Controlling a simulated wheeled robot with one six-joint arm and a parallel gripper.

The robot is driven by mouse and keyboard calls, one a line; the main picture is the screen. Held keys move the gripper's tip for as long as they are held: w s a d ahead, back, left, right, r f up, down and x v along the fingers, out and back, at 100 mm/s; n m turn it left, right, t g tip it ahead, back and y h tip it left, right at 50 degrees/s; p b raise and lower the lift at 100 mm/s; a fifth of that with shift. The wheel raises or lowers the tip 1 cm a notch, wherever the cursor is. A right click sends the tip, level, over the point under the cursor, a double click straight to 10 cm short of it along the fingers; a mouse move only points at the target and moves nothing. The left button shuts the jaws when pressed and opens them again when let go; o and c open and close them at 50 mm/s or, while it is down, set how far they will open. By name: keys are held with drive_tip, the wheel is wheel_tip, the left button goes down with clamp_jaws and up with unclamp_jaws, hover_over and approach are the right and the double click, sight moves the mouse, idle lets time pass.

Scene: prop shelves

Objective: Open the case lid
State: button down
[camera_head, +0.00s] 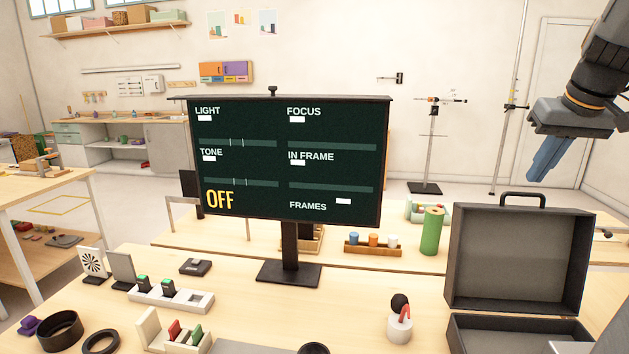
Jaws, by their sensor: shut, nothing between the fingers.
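A dark grey case (515,334) stands on the table at the lower right, its front cut off by the frame edge. Its lid (514,258) stands raised, about upright, with its inner face towards me. A black handle (522,197) sits on the lid's top edge. The base shows a dark interior, only partly in view. My gripper (535,178) is in the upper right, above the lid and apart from it. Its blue fingers are together, point down and hold nothing.
A black monitor (290,160) reading OFF stands mid-table. A green cylinder (433,231) is close left of the lid. A white holder with a red part (399,325) stands left of the case. Card and slide holders (170,297) and black rings (60,331) lie at the left.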

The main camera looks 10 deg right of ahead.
drive_tip(key=a+f+n+g, duration=0.1)
drive_tip(key=a+f, duration=0.9)
drive_tip(key=a, duration=0.3)
drive_tip(key=s+a+f+n+g+y, duration=0.1)
drive_tip(key=a+f, duration=1)
drive_tip(key=a, duration=0.2)
drive_tip(key=shift+s+f+g, duration=0.25)
drive_tip(key=shift+s+g, duration=0.05)
drive_tip(key=shift+g, duration=0.1)
drive_tip(key=c, duration=2.4)
unclamp_jaws()
drive_tip(key=shift+n+g, duration=0.5)
drive_tip(key=shift+n, duration=0.2)
drive_tip(key=s+a+f, duration=0.4)
drive_tip(key=a, duration=0.1)
drive_tip(key=s+a+f, duration=0.2)
drive_tip(key=shift+s+a, duration=0.1)
drive_tip(key=shift+a, duration=0.1)
drive_tip(key=shift+c, duration=0.2)
drive_tip(key=o, duration=0.6)
drive_tip(key=shift+s+a+f, duration=0.15)
drive_tip(key=shift+s, duration=0.1)
